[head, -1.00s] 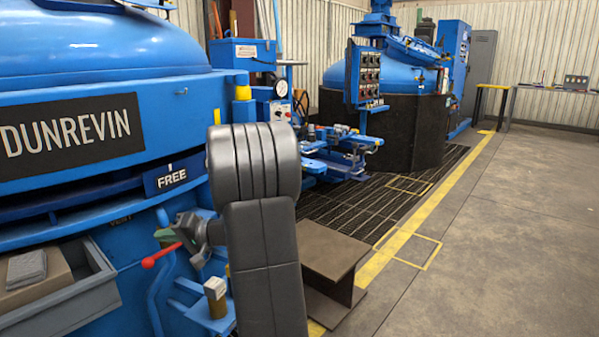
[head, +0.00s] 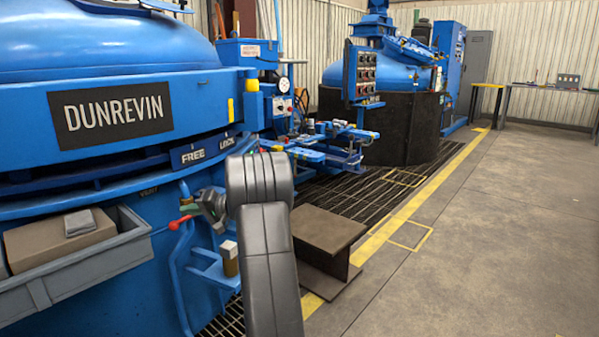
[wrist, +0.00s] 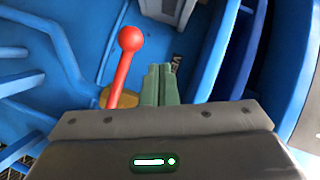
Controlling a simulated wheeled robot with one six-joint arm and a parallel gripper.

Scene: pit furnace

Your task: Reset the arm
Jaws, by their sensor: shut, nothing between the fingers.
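My gripper (wrist: 160,85) shows in the wrist view as two green fingers shut together with nothing between them. A red ball-ended lever (wrist: 130,40) stands just left of the fingers; whether they touch cannot be told. In the head view the red lever (head: 180,222) is on the front of the blue furnace (head: 140,80). My gripper there (head: 190,209) is small and partly hidden, close to the lever. My grey arm rises in front of the furnace's right side and bends toward it.
A grey tray (head: 90,270) with a brown box (head: 60,243) juts from the furnace at lower left. A brown steel beam (head: 325,235) stands right of my arm. A control panel (head: 363,72) and second furnace (head: 400,110) are behind. The concrete floor at right is clear.

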